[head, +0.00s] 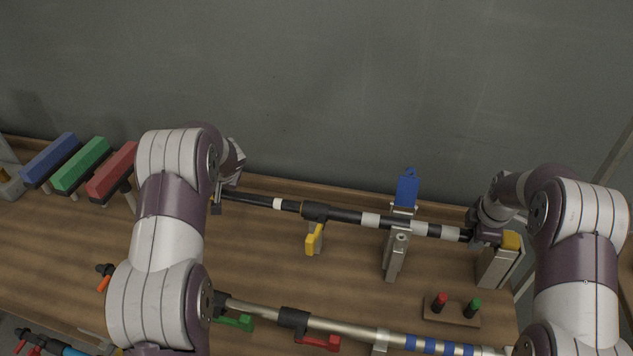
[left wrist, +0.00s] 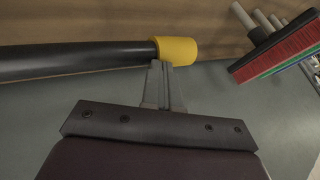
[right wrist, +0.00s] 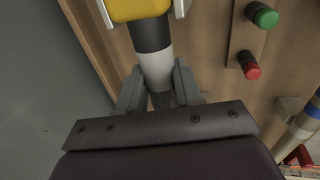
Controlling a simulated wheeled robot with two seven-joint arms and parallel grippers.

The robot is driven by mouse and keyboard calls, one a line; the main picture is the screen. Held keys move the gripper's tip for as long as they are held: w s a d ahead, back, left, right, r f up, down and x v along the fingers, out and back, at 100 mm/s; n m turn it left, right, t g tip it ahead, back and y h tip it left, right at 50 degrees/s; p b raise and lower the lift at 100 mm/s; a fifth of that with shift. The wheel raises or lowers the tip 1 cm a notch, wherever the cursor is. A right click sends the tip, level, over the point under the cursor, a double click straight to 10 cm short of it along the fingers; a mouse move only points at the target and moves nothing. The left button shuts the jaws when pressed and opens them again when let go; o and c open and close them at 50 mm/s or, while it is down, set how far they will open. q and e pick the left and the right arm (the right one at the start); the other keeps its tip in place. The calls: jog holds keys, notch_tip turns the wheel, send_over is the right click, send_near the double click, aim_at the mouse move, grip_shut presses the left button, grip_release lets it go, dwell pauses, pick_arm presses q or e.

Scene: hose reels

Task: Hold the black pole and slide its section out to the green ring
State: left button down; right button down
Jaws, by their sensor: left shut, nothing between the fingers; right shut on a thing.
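The black pole (head: 345,215) lies across the bench with several white bands and a black collar (head: 315,211) with a yellow lever (head: 314,240). Its left end has a yellow cap (left wrist: 176,50) in the left wrist view. I cannot make out a green ring on it. My right gripper (head: 478,235) is shut around the pole near its right end, beside a white band (right wrist: 156,70) in the right wrist view. My left gripper (left wrist: 162,68) is shut and empty, its tips beside the pole's yellow-capped end; my arm partly hides it in the head view.
A blue-topped holder (head: 407,190) and a yellow-topped stand (head: 497,267) are at the pole. A silver pole (head: 345,328) lies nearer, with green and red levers. A button block (head: 452,315) stands at right.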

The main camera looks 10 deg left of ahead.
pick_arm(q)
jog(key=a, duration=0.7)
jog(key=shift+a, duration=0.15)
